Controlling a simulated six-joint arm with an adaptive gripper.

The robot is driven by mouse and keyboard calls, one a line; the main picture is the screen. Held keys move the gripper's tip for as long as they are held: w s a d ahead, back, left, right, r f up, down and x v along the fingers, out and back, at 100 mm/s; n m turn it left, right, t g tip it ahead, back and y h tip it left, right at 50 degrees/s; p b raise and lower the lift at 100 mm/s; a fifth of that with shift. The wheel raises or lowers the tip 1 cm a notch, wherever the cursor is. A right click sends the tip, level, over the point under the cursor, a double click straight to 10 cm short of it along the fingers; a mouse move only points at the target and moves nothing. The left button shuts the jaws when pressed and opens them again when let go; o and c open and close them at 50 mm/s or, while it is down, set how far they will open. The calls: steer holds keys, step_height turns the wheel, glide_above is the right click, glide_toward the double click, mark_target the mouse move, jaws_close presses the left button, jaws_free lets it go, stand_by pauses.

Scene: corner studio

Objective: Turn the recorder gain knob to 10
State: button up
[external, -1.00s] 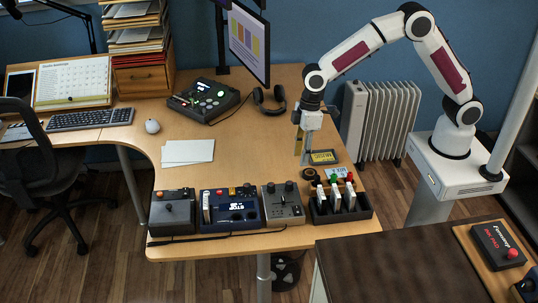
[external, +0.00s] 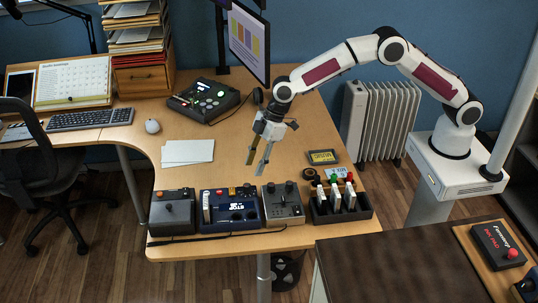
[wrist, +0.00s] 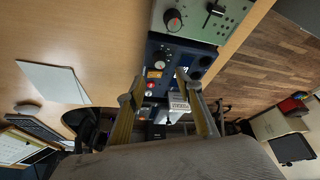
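The blue device (external: 232,222) with a lit screen (external: 237,209) stands in the row along the desk's front edge. I cannot read which device is the recorder. In the wrist view the blue device (wrist: 177,62) carries a silver knob (wrist: 160,56), black knobs (wrist: 200,64) and a labelled white cartridge (wrist: 179,103). The grey-beige device (external: 284,212) to its right has dark knobs; in the wrist view it shows a red-marked dial (wrist: 172,20) and a slider (wrist: 214,12). My gripper (external: 257,174) is open and empty above and behind these two devices, touching neither. Scale numbers are unreadable.
A joystick box (external: 171,217) stands left of the blue device. A black tray (external: 341,217) with upright cartridges stands at right. A yellow-labelled item (external: 322,157) and a dark roll (external: 309,174) lie behind it. The desk around the papers (external: 188,152) is clear.

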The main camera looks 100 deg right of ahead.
mark_target(247, 185)
stand_by(0.4)
steer(key=shift+x, duration=3.9)
steer(key=shift+c, duration=0.2)
jaws_close()
